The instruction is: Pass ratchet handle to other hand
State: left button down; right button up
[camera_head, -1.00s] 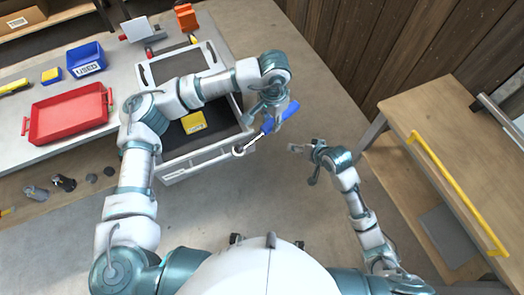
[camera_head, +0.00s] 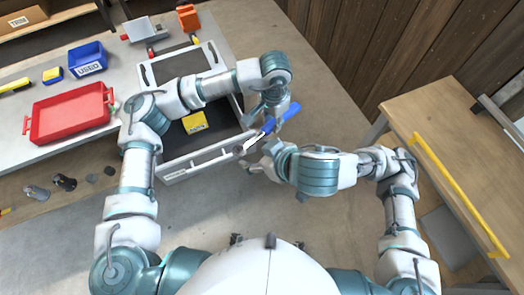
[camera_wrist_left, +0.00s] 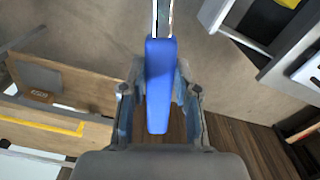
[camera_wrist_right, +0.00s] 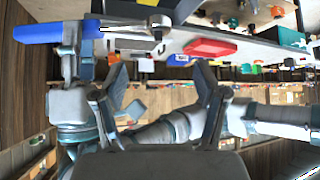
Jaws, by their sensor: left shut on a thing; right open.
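The ratchet handle has a blue grip and a metal shaft. In the head view its blue grip (camera_head: 287,114) sticks out beyond my left gripper (camera_head: 272,118), with the metal end pointing down-left. The left wrist view shows the blue grip (camera_wrist_left: 160,88) clamped between the fingers of my left gripper (camera_wrist_left: 158,105). My right gripper (camera_head: 255,160) is close below the metal end in the head view. In the right wrist view my right gripper (camera_wrist_right: 160,90) is open with nothing between its fingers, and the blue grip (camera_wrist_right: 45,32) is at upper left.
An open drawer with a yellow item (camera_head: 194,122) lies beside the grippers. A red tray (camera_head: 68,112) and a blue bin (camera_head: 86,58) stand on the bench. A wooden table with a yellow bar (camera_head: 460,195) is at right. Floor lies between them.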

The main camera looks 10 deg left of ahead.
aim_at(240, 149)
jog(key=x, duration=1)
jog(key=shift+a+f, duration=0.1)
pick_arm(q)
jog(key=shift+w+d, duration=0.1)
pick_arm(e)
grip_shut()
pick_arm(q)
jog(key=c, duration=0.8)
grip_release()
jog(key=shift+c, duration=0.2)
pick_arm(e)
jog(key=shift+s, duration=0.1)
pick_arm(q)
jog(key=shift+o, duration=0.4)
